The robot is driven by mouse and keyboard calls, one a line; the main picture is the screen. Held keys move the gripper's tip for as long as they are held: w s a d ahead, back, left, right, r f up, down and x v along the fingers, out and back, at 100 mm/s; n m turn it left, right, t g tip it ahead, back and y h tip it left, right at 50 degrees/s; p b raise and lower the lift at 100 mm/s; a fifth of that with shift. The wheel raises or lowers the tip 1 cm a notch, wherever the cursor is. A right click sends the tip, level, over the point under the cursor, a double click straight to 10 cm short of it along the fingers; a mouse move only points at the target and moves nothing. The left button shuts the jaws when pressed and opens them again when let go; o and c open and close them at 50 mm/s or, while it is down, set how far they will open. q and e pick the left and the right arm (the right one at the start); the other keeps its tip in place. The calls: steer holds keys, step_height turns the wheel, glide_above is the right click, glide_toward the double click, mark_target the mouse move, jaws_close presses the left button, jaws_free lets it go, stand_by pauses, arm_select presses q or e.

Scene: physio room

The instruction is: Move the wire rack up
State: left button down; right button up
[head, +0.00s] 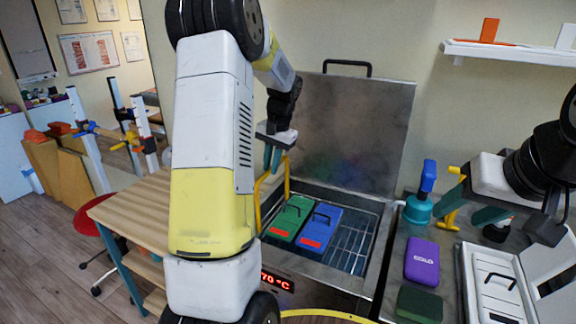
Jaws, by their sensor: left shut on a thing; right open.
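The wire rack (350,246) sits low inside the open metal tank, with a green pack (290,217) and a blue pack (320,228) lying on it. Its yellow handle (260,205) rises at the tank's left side. My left gripper (273,166) is shut on the top of this handle, pointing down. My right gripper (474,203) is open at the right of the tank, above the counter. A yellow piece (450,207) shows close by it; I cannot tell whether they touch.
The tank's lid (362,125) stands raised at the back. A wooden table (135,215) stands left. A shelf (510,52) hangs upper right.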

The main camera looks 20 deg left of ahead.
arm_select(q)
steer(key=shift+a+r, duration=0.1)
steer(key=shift+r, duration=0.15)
steer(key=c, duration=1.4)
jaws_free()
step_height(320, 180, up, 8)
steer(key=d, duration=0.1)
steer(key=shift+d+f, duration=0.2)
steer(key=shift+d, duration=0.1)
steer(key=shift+s, duration=0.1)
